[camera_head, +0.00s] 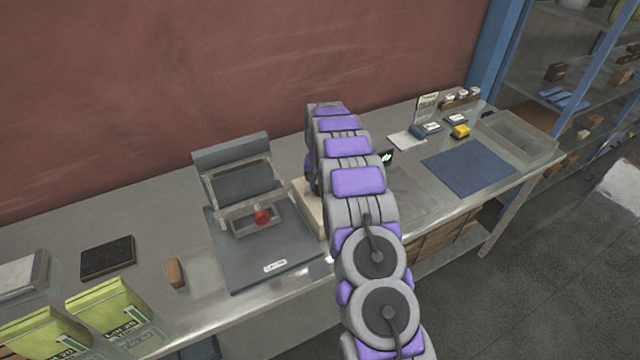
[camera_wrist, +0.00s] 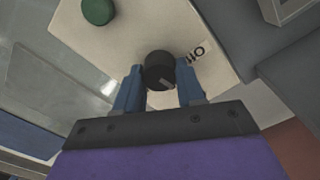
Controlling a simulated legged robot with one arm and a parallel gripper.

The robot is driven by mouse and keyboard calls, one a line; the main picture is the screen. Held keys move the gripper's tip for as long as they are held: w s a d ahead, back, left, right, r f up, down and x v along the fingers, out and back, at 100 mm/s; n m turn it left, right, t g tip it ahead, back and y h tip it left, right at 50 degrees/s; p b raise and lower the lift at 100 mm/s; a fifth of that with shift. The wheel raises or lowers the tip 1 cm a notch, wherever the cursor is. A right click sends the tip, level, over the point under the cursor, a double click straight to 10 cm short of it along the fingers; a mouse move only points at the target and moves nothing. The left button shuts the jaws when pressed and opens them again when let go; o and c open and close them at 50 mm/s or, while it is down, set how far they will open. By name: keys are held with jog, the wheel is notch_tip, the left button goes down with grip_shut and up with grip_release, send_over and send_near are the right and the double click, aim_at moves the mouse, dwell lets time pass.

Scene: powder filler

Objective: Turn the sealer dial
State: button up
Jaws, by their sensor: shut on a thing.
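The sealer dial (camera_wrist: 159,70) is a black round knob with a pale mark, seen in the wrist view on the cream face of a control box (camera_wrist: 120,45). My gripper (camera_wrist: 158,88) has its two blue fingers on either side of the dial and is shut on it. Printed marks show beside the dial, and a green button (camera_wrist: 98,11) sits on the same face. In the head view the cream box (camera_head: 309,205) shows beside the grey sealer (camera_head: 240,185); my purple and grey arm hides the dial and my gripper there.
The sealer has a raised grey upper part and a red knob (camera_head: 262,217). Green bags (camera_head: 110,308), a brown block (camera_head: 175,273) and a dark pad (camera_head: 107,258) lie to the left. A blue mat (camera_head: 468,166) and a clear tray (camera_head: 518,135) lie to the right on the metal bench.

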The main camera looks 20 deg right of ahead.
jog(key=shift+m, duration=0.8)
jog(key=o, duration=1)
jog(key=shift+o, duration=0.2)
notch_tip(320, 180, up, 17)
jog(key=shift+r+p, duration=0.15)
jog(key=shift+p, duration=0.3)
jog(key=shift+w, duration=0.1)
